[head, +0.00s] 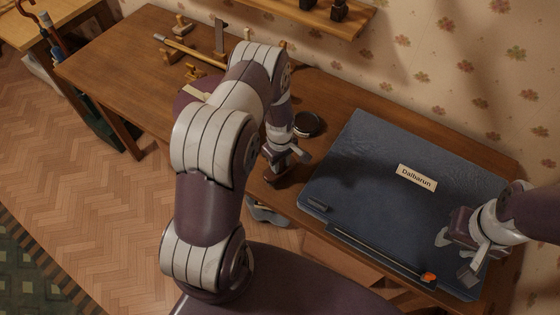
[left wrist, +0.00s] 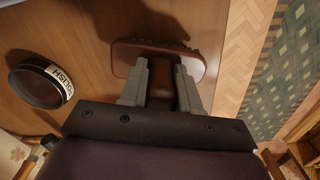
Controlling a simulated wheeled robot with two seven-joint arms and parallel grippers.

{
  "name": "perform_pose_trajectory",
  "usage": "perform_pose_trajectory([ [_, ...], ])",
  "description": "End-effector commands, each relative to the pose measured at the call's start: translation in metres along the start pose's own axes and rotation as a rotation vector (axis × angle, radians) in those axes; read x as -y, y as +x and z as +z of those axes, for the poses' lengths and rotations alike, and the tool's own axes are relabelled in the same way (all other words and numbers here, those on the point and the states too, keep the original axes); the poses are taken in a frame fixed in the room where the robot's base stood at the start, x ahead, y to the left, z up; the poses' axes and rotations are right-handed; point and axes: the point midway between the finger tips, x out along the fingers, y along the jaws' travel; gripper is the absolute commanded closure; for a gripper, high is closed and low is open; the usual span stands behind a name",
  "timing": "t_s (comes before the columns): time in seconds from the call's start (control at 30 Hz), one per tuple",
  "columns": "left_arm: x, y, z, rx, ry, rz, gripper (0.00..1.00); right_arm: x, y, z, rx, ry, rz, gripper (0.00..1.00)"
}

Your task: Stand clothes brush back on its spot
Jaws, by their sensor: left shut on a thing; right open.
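The clothes brush has a reddish-brown oval base (left wrist: 190,58) with dark bristles along its edge in the left wrist view. My left gripper (left wrist: 161,75) is shut on its brown handle. In the head view my left gripper (head: 284,160) is low over the table's front part, with the brush (head: 276,178) below the fingers, partly hidden. I cannot tell whether the brush touches the table. My right gripper (head: 462,252) is open and empty over the blue case. No marked spot for the brush shows.
A round dark tin (head: 306,124), labelled in the wrist view (left wrist: 40,86), stands close behind the brush. A large blue case (head: 360,160) labelled "Dalbarun" fills the table's right. Small wooden and brass items (head: 182,46) lie at the back left. A wall shelf (head: 320,18) hangs above.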

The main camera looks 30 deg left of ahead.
Motion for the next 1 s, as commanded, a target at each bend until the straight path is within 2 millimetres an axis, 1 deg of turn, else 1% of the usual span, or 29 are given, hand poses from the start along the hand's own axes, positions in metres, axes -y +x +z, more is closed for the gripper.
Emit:
perform_pose_trajectory([
  [0.17, 0.000, 0.001, 0.000, 0.000, 0.000, 0.000, 1.00, 0.000, 0.001, 0.000, 0.000, 0.000, 0.000, 0.57],
  [1.0, 0.000, 0.017, 0.000, 0.000, 0.000, 0.001, 1.00, 0.000, 0.015, 0.002, 0.000, 0.000, 0.000, 0.57],
])
